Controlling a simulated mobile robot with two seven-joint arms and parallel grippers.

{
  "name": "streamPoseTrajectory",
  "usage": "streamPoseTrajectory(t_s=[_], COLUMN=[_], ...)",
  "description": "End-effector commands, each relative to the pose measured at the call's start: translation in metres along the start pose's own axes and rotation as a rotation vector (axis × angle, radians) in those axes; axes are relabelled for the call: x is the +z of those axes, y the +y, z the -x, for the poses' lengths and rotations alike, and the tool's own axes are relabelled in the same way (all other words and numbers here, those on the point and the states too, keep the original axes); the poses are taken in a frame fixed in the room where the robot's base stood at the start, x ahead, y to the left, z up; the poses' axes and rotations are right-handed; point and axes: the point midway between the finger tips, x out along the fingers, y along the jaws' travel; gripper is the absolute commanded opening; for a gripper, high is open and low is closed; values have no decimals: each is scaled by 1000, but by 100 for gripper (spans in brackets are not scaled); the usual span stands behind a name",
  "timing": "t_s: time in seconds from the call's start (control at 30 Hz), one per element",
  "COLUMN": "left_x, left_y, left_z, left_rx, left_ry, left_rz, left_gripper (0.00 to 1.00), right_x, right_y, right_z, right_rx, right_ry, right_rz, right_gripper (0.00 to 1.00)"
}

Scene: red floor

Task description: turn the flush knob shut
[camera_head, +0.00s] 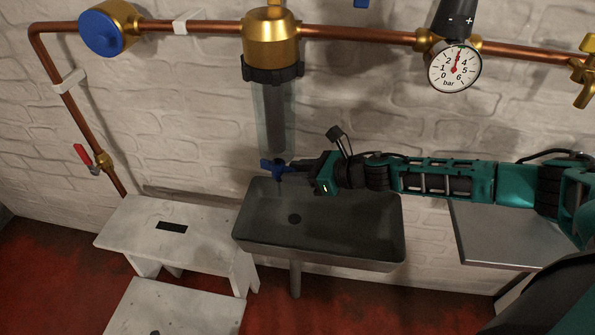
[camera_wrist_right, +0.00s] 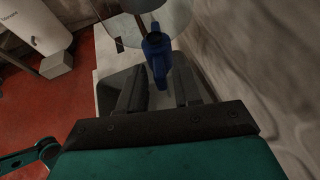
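The blue flush knob (camera_head: 272,166) sits below the clear filter cup (camera_head: 272,115), above the left end of the dark sink. My right gripper (camera_head: 290,171) reaches in from the right at the knob's height. In the right wrist view the knob (camera_wrist_right: 156,55) lies between the two dark fingers (camera_wrist_right: 160,85), with gaps showing beside it. The fingers are open and do not appear clamped on it. The knob's far side and exact contact are hard to make out. My left gripper is not in view.
The dark sink (camera_head: 350,252) is directly under my right arm. A white step stool (camera_head: 200,225) stands left of it, and a grey table (camera_head: 500,235) right. Copper pipes (camera_head: 350,33) with a pressure gauge (camera_head: 455,68) run along the brick wall.

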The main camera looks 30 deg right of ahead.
Motion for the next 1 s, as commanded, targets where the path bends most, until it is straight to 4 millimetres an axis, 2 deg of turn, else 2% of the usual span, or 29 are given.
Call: streamPoseTrajectory(t_s=[0.03, 0.33, 0.77, 1.0], left_x=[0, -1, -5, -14], left_y=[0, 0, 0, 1], left_z=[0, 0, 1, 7], left_rx=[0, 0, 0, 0], left_ry=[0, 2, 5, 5], left_rz=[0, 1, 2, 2], left_gripper=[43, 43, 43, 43], right_x=[0, 0, 1, 2], right_y=[0, 0, 2, 10], right_z=[0, 0, 0, 0], right_rx=[0, 0, -21, -126], right_ry=[0, 0, -1, 0], right_rz=[0, 0, -12, -59], right_gripper=[28, 0, 0, 0])
